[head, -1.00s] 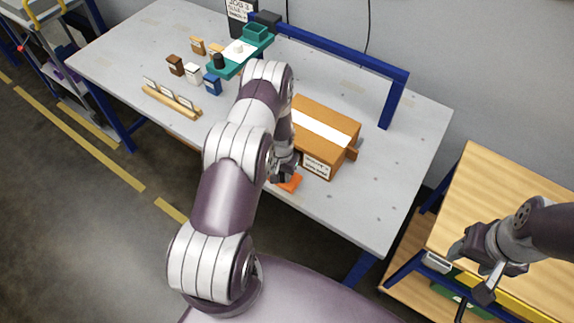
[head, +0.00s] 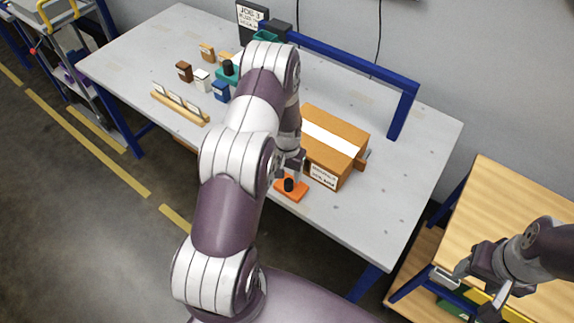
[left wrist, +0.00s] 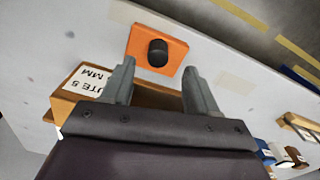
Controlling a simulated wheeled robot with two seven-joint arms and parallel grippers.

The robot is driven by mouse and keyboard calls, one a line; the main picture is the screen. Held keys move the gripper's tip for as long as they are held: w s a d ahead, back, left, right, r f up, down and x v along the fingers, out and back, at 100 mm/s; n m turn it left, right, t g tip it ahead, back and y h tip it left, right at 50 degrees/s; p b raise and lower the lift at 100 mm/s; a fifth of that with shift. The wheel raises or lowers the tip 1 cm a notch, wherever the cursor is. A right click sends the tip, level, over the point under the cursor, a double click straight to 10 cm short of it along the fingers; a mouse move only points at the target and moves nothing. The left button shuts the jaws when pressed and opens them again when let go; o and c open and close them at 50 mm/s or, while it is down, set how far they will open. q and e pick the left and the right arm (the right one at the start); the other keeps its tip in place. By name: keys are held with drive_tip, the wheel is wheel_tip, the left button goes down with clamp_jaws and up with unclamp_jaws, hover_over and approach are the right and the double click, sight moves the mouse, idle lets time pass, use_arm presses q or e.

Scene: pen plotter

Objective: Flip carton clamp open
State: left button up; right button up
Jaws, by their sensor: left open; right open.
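An orange plate with an upright black knob (head: 291,188) lies at the table's front edge, by the near left corner of the brown carton (head: 345,150). I cannot tell for sure whether this is the carton clamp. My left gripper (head: 293,166) is just behind and above the plate, partly hidden by my arm. In the left wrist view its two fingers (left wrist: 158,80) are apart and empty, with the orange plate and its knob (left wrist: 172,48) just beyond the tips. The carton (left wrist: 68,103) shows partly behind the gripper. My right gripper (head: 465,288) is open and empty at the far right.
The carton stands on the grey table (head: 400,195) with a blue frame (head: 350,62) behind it. Several small boxes, including a blue box (head: 221,91), and a wooden card rack (head: 180,103) stand at the left. A wooden bench (head: 500,215) is at the right.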

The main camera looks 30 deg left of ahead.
use_arm(q)
wheel_tip(320, 180, up, 6)
drive_tip(key=shift+s+f+b, duration=0.1)
drive_tip(key=shift+f+b, duration=0.05)
drive_tip(key=shift+b, duration=0.35)
